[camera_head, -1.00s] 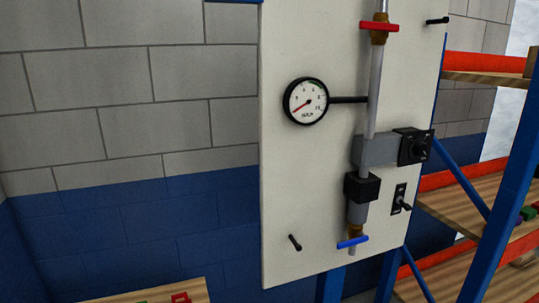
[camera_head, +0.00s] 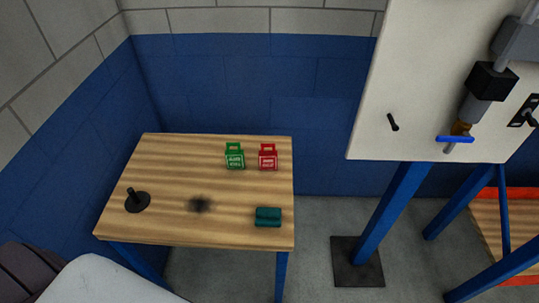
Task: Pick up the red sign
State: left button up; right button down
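The red sign (camera_head: 268,158) is a small tag with a loop handle on top and pale markings. It lies near the back right corner of the wooden table (camera_head: 180,160). A similar green sign (camera_head: 235,157) lies just to its left, with a small gap between them. Neither of my grippers shows in the head view.
A black stand with a peg (camera_head: 138,201) is at the table's left, and a dark teal block (camera_head: 268,216) near its front right. A white panel (camera_head: 385,80) with a blue-handled valve (camera_head: 455,139) stands right of the table. Grey floor lies between them.

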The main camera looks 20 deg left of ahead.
aim_at(268, 159)
jog(key=i+l+u, duration=0.1)
jog(key=l+u, duration=0.6)
jog(key=i+l, duration=0.05)
jog(key=l, duration=0.05)
